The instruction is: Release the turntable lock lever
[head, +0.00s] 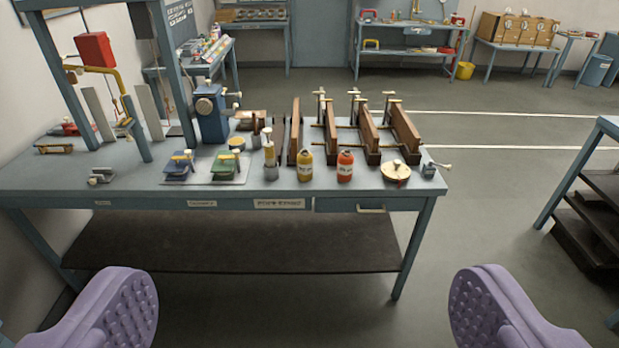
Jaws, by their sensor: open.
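A small round cream disc (396,170) that looks like a turntable sits at the front right of the blue-grey workbench (330,190). It has a dark knob on top and a small red part at its front edge; I cannot tell for sure whether that is the lock lever or how it is set. A small blue-grey block (429,171) with a pale-ended lever stands just right of the disc, at the bench corner. My gripper (305,308) is open and empty, its purple padded fingers wide apart in front of the bench and well short of the disc.
A red bottle (345,167) and a yellow bottle (305,166) stand left of the disc. Wooden clamped boards (400,130) stand behind it. A drawer (362,205) is under the bench top. A dark shelf unit (590,200) stands right, with open floor between.

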